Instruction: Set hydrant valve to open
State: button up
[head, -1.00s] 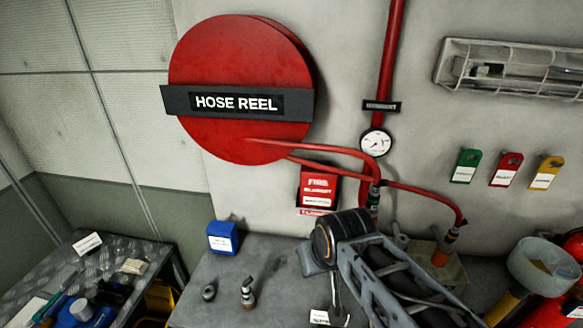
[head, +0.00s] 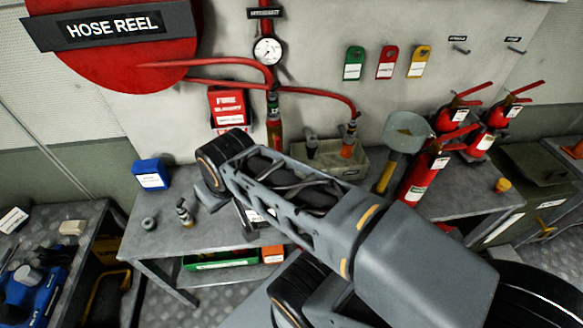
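The red hydrant pipe (head: 268,82) runs down the wall under a dark label (head: 265,13) and past a round white gauge (head: 268,51). Below the gauge, a dark fitting (head: 273,104) with a red and brass nozzle end hangs above the bench; it appears to be the hydrant valve. Its handle and setting are too small to tell.
A hose reel (head: 150,62) and fire blanket box (head: 229,108) are on the wall. The grey bench (head: 165,240) bears a blue box (head: 151,174), small fittings and a grey bin (head: 345,165).

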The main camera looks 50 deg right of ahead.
aim_at(277, 138)
jog(key=u, duration=0.2)
jog(key=k, duration=0.35)
jog(key=z, duration=1)
jog(key=i, duration=0.4)
jog(key=u, duration=0.05)
